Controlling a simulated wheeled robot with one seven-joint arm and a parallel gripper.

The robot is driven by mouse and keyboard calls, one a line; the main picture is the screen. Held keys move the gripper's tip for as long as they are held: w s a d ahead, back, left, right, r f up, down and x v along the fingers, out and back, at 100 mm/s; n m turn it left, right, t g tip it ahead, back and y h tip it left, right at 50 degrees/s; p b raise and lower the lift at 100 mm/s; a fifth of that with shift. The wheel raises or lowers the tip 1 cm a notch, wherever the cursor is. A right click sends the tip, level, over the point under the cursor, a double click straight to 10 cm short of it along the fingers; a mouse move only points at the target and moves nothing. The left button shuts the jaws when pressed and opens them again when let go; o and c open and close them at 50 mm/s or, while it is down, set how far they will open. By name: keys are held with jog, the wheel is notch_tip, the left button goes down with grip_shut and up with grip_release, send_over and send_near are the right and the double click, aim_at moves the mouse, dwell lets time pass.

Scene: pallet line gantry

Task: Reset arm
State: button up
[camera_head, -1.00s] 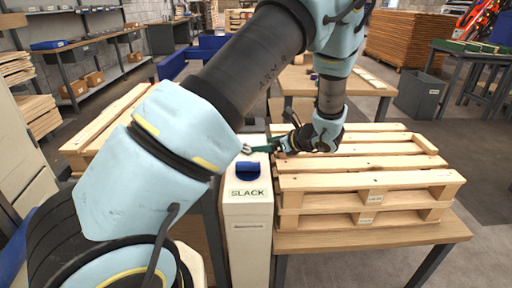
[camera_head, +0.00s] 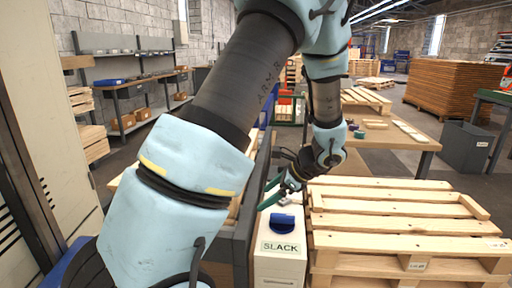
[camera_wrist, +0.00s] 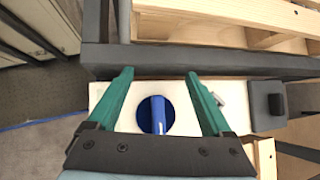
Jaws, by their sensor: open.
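My gripper (camera_head: 270,192) is at the end of my bent arm, above the back of a white box labelled SLACK (camera_head: 281,263). The box carries a round blue knob (camera_head: 283,223) on its top. In the wrist view my gripper (camera_wrist: 158,82) has its two green fingers spread apart with nothing held between them. The blue knob (camera_wrist: 157,115) shows between the fingers, below them. I cannot tell the exact height of the fingers over the box.
Stacked wooden pallets (camera_head: 400,222) stand close on the right of the box. A dark grey barrier (camera_head: 232,245) runs along its left. A wooden table (camera_head: 395,135), a grey bin (camera_head: 466,147) and shelves (camera_head: 128,85) stand farther back.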

jog(key=s+a+r+n+g+h+p, duration=0.1)
jog(key=s+a+r+n, duration=0.4)
jog(key=n, duration=0.5)
jog(key=s+a+r+n+g+h+p, duration=0.1)
jog(key=s+a+r+n+h+p, duration=0.3)
jog(key=a+n, duration=0.4)
notch_tip(320, 180, up, 3)
jog(key=shift+s+a+f+n+g+h, duration=0.15)
jog(key=shift+s+a+n+g+h, duration=0.15)
jog(key=shift+s+n+h, duration=0.65)
